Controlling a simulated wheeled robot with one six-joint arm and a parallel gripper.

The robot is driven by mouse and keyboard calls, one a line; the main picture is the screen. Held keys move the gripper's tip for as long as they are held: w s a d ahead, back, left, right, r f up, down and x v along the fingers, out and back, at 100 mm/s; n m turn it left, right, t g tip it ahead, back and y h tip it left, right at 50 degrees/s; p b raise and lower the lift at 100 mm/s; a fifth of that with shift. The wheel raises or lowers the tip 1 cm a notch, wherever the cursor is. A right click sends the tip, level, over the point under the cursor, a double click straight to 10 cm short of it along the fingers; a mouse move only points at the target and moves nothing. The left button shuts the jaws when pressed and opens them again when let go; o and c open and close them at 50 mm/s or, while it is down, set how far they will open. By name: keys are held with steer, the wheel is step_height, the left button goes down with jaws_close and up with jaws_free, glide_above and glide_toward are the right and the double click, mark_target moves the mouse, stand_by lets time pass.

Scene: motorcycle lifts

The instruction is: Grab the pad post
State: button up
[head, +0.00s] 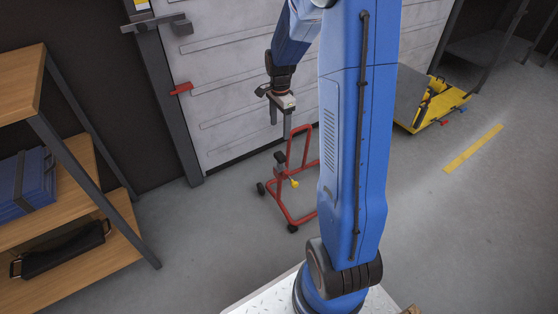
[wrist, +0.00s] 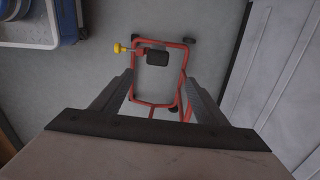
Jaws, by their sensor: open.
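The pad post (head: 280,161) stands upright on the near side of a red wheeled stand (head: 303,152), with a dark pad on top and a yellow knob (head: 294,183) at its side. In the wrist view the dark pad of the post (wrist: 158,57) is seen from above, a little beyond the fingertips and between their lines. The yellow knob (wrist: 118,48) sticks out to its left. My gripper (head: 281,121) points down, open and empty, above the stand and apart from the post. Its two fingers (wrist: 157,84) frame part of the red frame below.
A wooden shelf unit (head: 92,165) with a blue case (head: 24,185) stands at the left. A white roll-up door (head: 235,75) is behind the stand. A yellow lift platform (head: 432,104) is at the right. Open grey floor surrounds the stand.

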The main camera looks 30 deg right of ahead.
glide_toward(280, 155)
steer(key=f, duration=0.5)
steer(key=shift+w+d, duration=0.15)
steer(key=shift+w, duration=0.15)
steer(key=f, duration=0.4)
steer(key=shift+s, duration=0.3)
steer(key=shift+f, duration=0.8)
steer(key=c, duration=1.2)
